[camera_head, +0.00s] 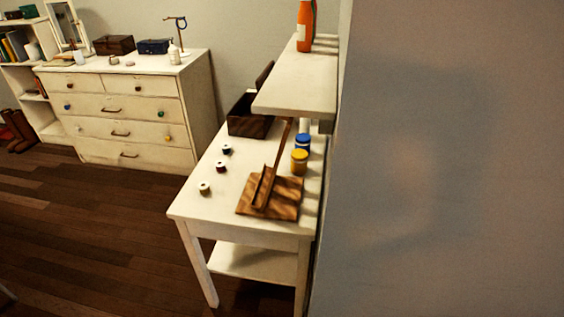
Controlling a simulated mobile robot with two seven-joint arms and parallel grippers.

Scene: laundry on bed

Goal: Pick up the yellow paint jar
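The yellow paint jar (299,162) stands upright on the white table (212,208), near its right edge by the wall. A blue-lidded jar (302,142) stands just behind it. A wooden stand (272,196) with an upright slat is in front and to the left of the yellow jar. Neither of my grippers shows in the head view.
A white shelf (293,95) with an orange bottle (306,28) overhangs the table's back part. Three small spools (221,167) and a dark open box (249,120) are on the table. A grey wall (450,160) fills the right. The wooden floor (90,240) at left is clear.

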